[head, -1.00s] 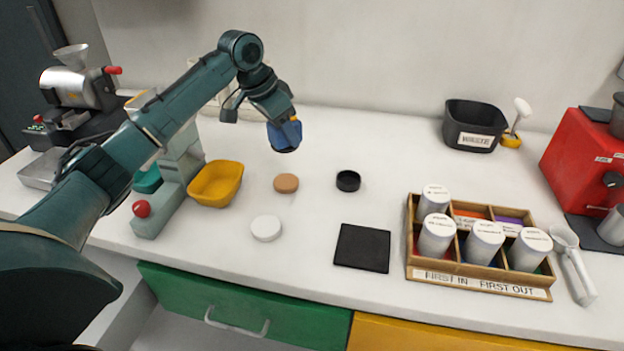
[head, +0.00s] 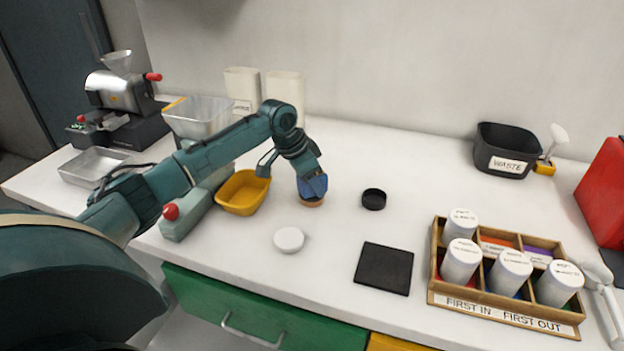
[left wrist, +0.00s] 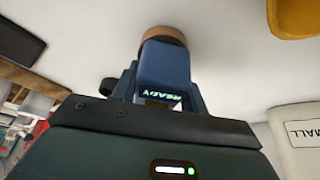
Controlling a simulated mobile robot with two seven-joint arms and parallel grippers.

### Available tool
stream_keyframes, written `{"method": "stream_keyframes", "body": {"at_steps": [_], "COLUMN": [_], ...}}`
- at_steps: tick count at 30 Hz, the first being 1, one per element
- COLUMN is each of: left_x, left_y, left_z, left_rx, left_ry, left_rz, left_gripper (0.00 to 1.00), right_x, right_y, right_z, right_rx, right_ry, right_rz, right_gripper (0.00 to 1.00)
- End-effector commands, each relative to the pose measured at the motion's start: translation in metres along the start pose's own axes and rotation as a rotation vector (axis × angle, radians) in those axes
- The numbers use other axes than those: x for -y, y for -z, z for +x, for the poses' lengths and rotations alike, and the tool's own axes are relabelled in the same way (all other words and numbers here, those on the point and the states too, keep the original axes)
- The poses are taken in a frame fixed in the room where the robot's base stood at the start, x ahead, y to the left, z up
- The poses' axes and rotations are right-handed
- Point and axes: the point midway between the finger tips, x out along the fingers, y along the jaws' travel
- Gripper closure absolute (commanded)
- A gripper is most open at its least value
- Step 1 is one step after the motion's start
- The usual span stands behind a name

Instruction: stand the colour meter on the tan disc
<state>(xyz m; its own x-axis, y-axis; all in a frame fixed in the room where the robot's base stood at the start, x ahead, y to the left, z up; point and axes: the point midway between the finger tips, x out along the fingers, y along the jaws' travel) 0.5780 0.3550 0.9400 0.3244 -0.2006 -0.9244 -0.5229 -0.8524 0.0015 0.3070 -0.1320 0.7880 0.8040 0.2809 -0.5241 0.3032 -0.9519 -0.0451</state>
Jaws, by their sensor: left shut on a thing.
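The colour meter (head: 313,186) is a blue block. In the left wrist view the meter (left wrist: 165,68) shows a lit READY display. My left gripper (head: 308,174) is shut on it from above, and its fingers hide part of it. The tan disc (head: 311,203) lies on the counter directly under the meter, with only its near edge showing in the head view. The disc (left wrist: 166,34) also shows behind the meter's end in the left wrist view. The meter looks close to upright over the disc; I cannot tell whether it touches. My right gripper is not in view.
A yellow bowl (head: 243,193) stands left of the disc. A white disc (head: 289,240), a black ring-shaped dish (head: 374,199) and a black mat (head: 384,268) lie nearby. A wooden rack (head: 508,309) with white-lidded jars is at right. The counter behind the disc is clear.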

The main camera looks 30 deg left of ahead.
Motion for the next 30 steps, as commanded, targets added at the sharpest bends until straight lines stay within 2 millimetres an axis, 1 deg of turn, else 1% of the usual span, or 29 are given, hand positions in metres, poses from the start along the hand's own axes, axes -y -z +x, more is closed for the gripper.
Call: {"method": "stream_keyframes", "body": {"at_steps": [8, 9, 17, 26, 29, 30], "left_x": [0.000, 0.000, 0.000, 0.001, 0.001, 0.001], "left_y": [0.001, 0.000, 0.000, 0.001, 0.001, 0.001], "left_z": [0.000, 0.002, 0.001, -0.002, -0.013, -0.020], "left_rx": [-0.005, -0.002, -0.002, -0.003, -0.004, -0.004], "left_ry": [0.001, 0.001, 0.001, 0.002, 0.003, 0.003], "left_rz": [0.000, 0.000, 0.000, 0.000, 0.000, 0.000], "left_gripper": [0.97, 0.56, 0.35, 0.35, 0.35, 0.35], "right_x": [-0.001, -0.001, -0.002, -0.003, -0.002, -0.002], "right_y": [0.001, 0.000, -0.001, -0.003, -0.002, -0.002], "right_z": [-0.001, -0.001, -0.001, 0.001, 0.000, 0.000], "right_rx": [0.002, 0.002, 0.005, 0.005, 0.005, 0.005], "right_ry": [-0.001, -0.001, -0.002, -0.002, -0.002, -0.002], "right_rz": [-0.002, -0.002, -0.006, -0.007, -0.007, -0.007], "right_gripper": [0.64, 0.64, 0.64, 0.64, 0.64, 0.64]}}
